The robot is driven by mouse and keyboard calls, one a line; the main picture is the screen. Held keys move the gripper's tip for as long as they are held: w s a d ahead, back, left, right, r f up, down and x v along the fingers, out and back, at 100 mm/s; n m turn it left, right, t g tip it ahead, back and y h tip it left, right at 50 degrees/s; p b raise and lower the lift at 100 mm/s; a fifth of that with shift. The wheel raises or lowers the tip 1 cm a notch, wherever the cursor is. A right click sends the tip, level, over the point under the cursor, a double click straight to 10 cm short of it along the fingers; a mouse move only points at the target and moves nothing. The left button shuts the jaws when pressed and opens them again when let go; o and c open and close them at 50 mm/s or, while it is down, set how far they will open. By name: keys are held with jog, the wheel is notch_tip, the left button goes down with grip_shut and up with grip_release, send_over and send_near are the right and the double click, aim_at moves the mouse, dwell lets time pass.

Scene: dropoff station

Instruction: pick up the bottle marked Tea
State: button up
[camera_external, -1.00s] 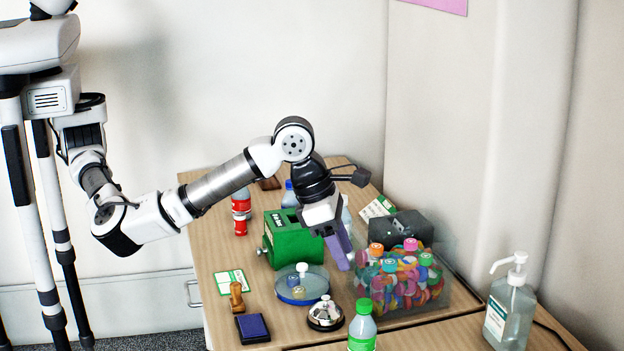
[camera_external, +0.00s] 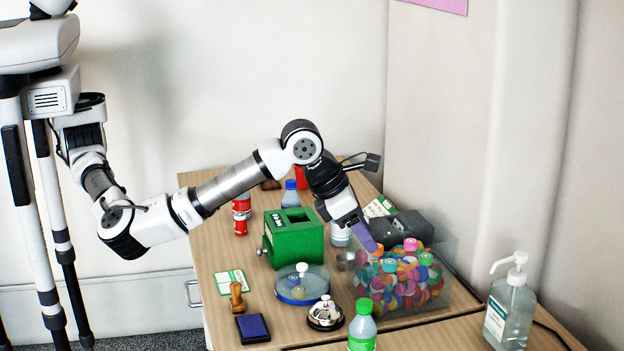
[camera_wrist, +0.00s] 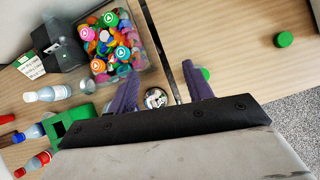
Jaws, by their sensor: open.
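My gripper (camera_external: 370,242) is open, with its purple fingers pointing down just above the back left of the clear bin; in the wrist view its fingers (camera_wrist: 161,84) are apart with nothing between them. No label reads clearly as Tea. A bottle with a green cap and green label (camera_external: 362,327) stands at the front, apart from my gripper; a green patch beside the right finger (camera_wrist: 205,73) may be it. A red-labelled bottle (camera_external: 241,213), a blue-capped bottle (camera_external: 290,196) and a pale bottle (camera_external: 340,236) stand farther back. Bottles also show in the wrist view (camera_wrist: 47,94).
The clear bin (camera_external: 440,303) of colourful caps is below my gripper. A green box (camera_external: 293,240), a round blue dish (camera_external: 301,288), a bell (camera_external: 325,314) and a dark device (camera_external: 403,228) are nearby. A pump bottle (camera_external: 509,308) stands right. A green round thing (camera_wrist: 284,40) is on clear tabletop.

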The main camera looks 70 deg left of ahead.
jog(key=w+a+r+n+t+y, duration=0.35)
jog(key=w+a, duration=0.35)
jog(key=a, duration=0.4)
jog(key=w+a+r+n+t+y, duration=0.2)
jog(key=w+a+n+t+y, duration=0.3)
jog(key=a, duration=0.6)
jog(key=a+r+m+t+h, duration=0.1)
jog(key=a+r+m+t, duration=0.1)
jog(key=a+r+t, duration=0.45)
jog(key=a+r+m+t+h, duration=0.1)
jog(key=a+r+m+t, duration=0.15)
jog(key=a, duration=0.65)
jog(key=s+a+f+m+g+h, duration=0.3)
jog(key=s+f+g+h, duration=0.1)
jog(key=f, duration=0.4)
jog(key=s+a+f+m+g+h, duration=0.25)
jog(key=s+f+g+h, duration=0.2)
jog(key=f, duration=0.25)
jog(key=s+a+f+m+g+h, duration=0.3)
jog(key=f+g+h, duration=0.15)
jog(key=f, duration=0.35)
jog(key=shift+t, duration=0.35)
jog(key=p+x, duration=0.3)
jog(key=x, duration=0.6)
jog(key=shift+d, duration=0.3)
jog(key=p+x, duration=0.1)
jog(key=x, duration=0.3)
jog(key=shift+w+d+f, duration=0.15)
jog(key=shift+f, duration=0.05)
